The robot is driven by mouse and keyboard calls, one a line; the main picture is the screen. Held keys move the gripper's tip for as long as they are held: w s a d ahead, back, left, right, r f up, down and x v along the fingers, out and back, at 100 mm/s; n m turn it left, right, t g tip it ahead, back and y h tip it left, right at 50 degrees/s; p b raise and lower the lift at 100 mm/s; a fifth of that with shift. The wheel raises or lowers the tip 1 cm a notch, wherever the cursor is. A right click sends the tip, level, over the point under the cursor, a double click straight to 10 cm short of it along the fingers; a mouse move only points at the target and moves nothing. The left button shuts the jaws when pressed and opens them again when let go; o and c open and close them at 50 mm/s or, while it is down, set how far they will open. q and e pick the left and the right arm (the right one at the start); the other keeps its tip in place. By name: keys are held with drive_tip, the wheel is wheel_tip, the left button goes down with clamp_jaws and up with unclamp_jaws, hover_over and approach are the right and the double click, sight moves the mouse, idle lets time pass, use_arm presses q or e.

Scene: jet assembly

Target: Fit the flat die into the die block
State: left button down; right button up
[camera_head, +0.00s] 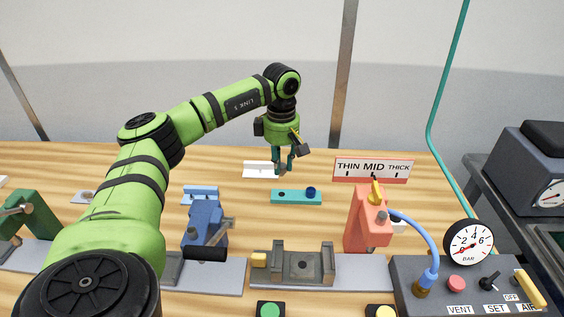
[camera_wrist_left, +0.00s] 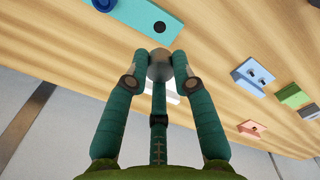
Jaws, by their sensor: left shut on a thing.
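My left gripper (camera_head: 283,170) is shut on a small round grey piece above the back middle of the table. In the left wrist view the grey piece (camera_wrist_left: 160,66) sits between the fingertips (camera_wrist_left: 159,72); it may be the flat die. A grey metal block with a recess (camera_head: 303,265) stands on a light grey base plate near the front middle; it looks like the die block. The gripper is well behind it and apart from it. My right gripper does not show.
A teal strip (camera_head: 296,198) with a hole and a dark blue round piece (camera_head: 311,190) lies before the gripper. A white holder (camera_head: 258,169) is behind. A blue press (camera_head: 205,222) and an orange press (camera_head: 366,220) flank the block. A gauge (camera_head: 468,243) and control box are at right.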

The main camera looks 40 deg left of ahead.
sight(281, 176)
use_arm(q)
drive_tip(key=shift+r+p, duration=0.1)
drive_tip(key=shift+p, duration=0.2)
drive_tip(key=shift+f+b, duration=0.55)
drive_tip(key=shift+f, duration=0.3)
wheel_tip(281, 176, down, 2)
drive_tip(key=shift+f+b, duration=0.2)
drive_tip(key=shift+b, duration=0.55)
drive_tip(key=shift+f, duration=0.35)
drive_tip(key=shift+w+f+b, duration=0.1)
drive_tip(key=shift+f+b, duration=0.45)
drive_tip(key=shift+f, duration=0.1)
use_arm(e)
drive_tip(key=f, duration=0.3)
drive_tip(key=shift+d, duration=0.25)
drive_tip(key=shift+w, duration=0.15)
use_arm(q)
drive_tip(key=shift+p, duration=0.5)
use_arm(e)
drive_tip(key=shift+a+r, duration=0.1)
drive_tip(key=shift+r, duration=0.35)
